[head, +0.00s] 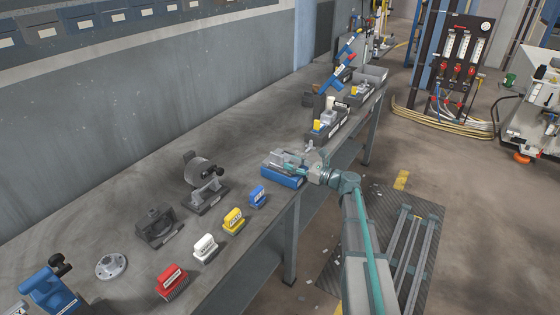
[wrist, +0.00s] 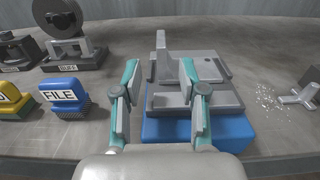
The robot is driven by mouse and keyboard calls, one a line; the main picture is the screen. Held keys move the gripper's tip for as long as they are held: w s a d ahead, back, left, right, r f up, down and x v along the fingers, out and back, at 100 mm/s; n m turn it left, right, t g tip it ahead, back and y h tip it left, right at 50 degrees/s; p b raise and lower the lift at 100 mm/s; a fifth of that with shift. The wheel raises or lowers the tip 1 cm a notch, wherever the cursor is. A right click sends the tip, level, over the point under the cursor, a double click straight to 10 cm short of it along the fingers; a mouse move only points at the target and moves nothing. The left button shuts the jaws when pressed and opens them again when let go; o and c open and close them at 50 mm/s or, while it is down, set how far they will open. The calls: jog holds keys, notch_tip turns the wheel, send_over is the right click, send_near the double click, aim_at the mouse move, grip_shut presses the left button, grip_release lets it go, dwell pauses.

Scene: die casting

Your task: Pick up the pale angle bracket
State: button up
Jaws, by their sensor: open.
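The pale angle bracket (wrist: 161,58) is a light grey piece with an upright arm. My gripper (wrist: 160,78) is open, with one teal-and-grey finger to the left of the bracket and one to the right. I cannot tell whether either finger touches it. In the head view my gripper (head: 300,170) reaches over the blue block (head: 283,181) at the bench's front edge; the bracket is too small to make out clearly there.
A blue block marked FILE (wrist: 65,93) stands left of the fixture; yellow (head: 233,221), white (head: 205,247) and red (head: 172,281) ones line the bench. A grey casting (wrist: 305,95) lies to the right beside small chips.

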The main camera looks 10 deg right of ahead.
aim_at(277, 164)
jog(key=p+x, duration=0.2)
jog(key=x, duration=0.5)
jog(key=shift+w+a, duration=0.15)
jog(key=shift+w, duration=0.15)
grip_shut()
